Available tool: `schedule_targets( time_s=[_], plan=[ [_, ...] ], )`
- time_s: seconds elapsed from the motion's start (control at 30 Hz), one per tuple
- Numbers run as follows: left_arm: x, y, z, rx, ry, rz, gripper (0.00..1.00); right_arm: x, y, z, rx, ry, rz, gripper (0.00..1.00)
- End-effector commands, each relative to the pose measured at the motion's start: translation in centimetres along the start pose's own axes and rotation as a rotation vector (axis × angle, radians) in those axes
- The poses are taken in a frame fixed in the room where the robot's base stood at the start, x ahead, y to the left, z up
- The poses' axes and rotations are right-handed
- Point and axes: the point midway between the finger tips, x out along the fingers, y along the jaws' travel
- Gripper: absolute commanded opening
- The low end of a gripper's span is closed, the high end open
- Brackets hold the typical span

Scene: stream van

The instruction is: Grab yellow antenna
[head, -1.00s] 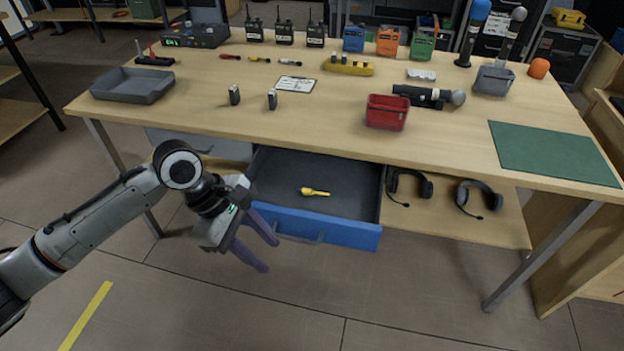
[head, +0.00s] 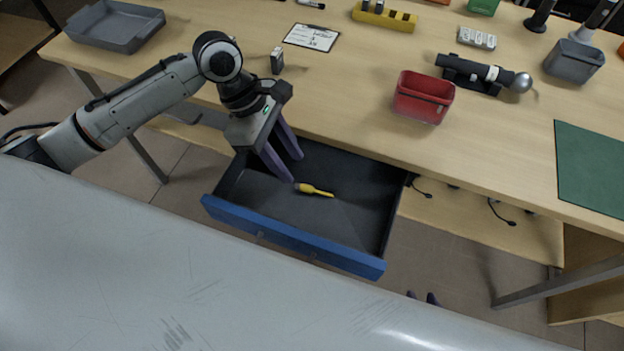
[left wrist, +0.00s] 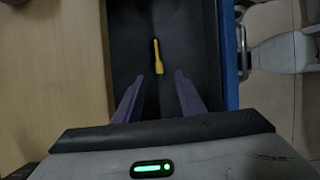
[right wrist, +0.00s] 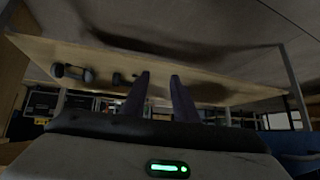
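The yellow antenna (head: 314,190) lies on the dark floor of the open blue-fronted drawer (head: 340,215). In the left wrist view the antenna (left wrist: 158,58) lies just beyond the fingertips, roughly in line with the gap between them. My left gripper (head: 297,168) is open and empty, pointing down over the left part of the drawer; it also shows in the left wrist view (left wrist: 158,76). My right gripper (right wrist: 159,75) is open and empty in the right wrist view, low by the table's underside. Its fingertips (head: 424,298) show at the bottom of the head view.
The table edge runs just behind the drawer. On the tabletop are a red bin (head: 424,97), a grey tray (head: 115,27), a clipboard (head: 311,37), a microphone (head: 484,73) and a green mat (head: 592,165). The drawer floor around the antenna is clear.

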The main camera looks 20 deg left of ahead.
Motion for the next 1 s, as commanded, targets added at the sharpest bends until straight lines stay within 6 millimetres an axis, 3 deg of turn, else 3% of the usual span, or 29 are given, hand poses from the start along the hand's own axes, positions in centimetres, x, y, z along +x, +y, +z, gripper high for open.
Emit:
schedule_targets(
  time_s=[0.1,0.33,0.6,0.83,1.0],
  plan=[
    [2.0,0.0,-0.1,-0.001,-0.001,-0.002,0.36,0.2,-0.1,0.6,-0.001,-0.008,-0.002,0.26],
    [3.8,0.1,-0.1,0.000,0.000,-0.001,0.36,0.4,-0.2,0.5,-0.003,-0.002,-0.004,0.26],
    [7.6,0.2,-0.3,0.001,0.001,-0.001,0.36,0.8,-0.3,-0.2,-0.008,0.015,-0.007,0.26],
    [7.8,0.3,-0.3,0.001,0.001,0.001,0.36,0.8,-0.4,-0.4,-0.009,0.018,-0.008,0.26],
    [7.7,0.3,-0.3,0.001,0.001,0.001,0.08,0.8,-0.4,-0.3,-0.008,0.016,-0.008,0.26]
  ],
)
